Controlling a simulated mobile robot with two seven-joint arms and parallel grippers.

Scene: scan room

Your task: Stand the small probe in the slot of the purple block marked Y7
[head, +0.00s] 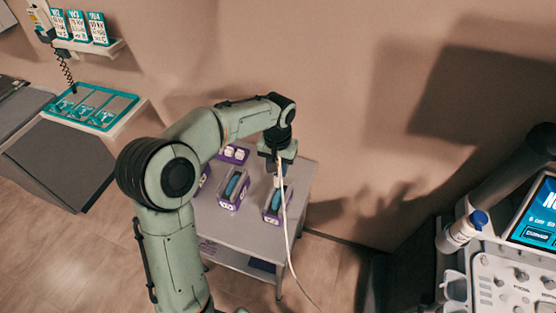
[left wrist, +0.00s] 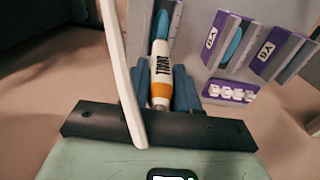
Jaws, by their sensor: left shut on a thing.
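My left gripper (head: 279,172) is shut on the small probe (left wrist: 161,70), a white piece with lettering and an orange band. The probe points away from the wrist, and its far end is over or in front of the nearest purple block (head: 273,206); I cannot tell whether they touch. The block whose label seems to read Y7 (left wrist: 210,38) is just right of the probe in the left wrist view; it looks like the middle block (head: 231,190) in the head view. It has a blue-lined slot. My right gripper is not in view.
The blocks stand on a grey cart (head: 250,228). Another block (left wrist: 272,50), label perhaps Y6, and a purple box of white pieces (left wrist: 229,92) are close by. A white cable (head: 288,235) hangs from the gripper over the cart. A console (head: 515,265) stands at the right.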

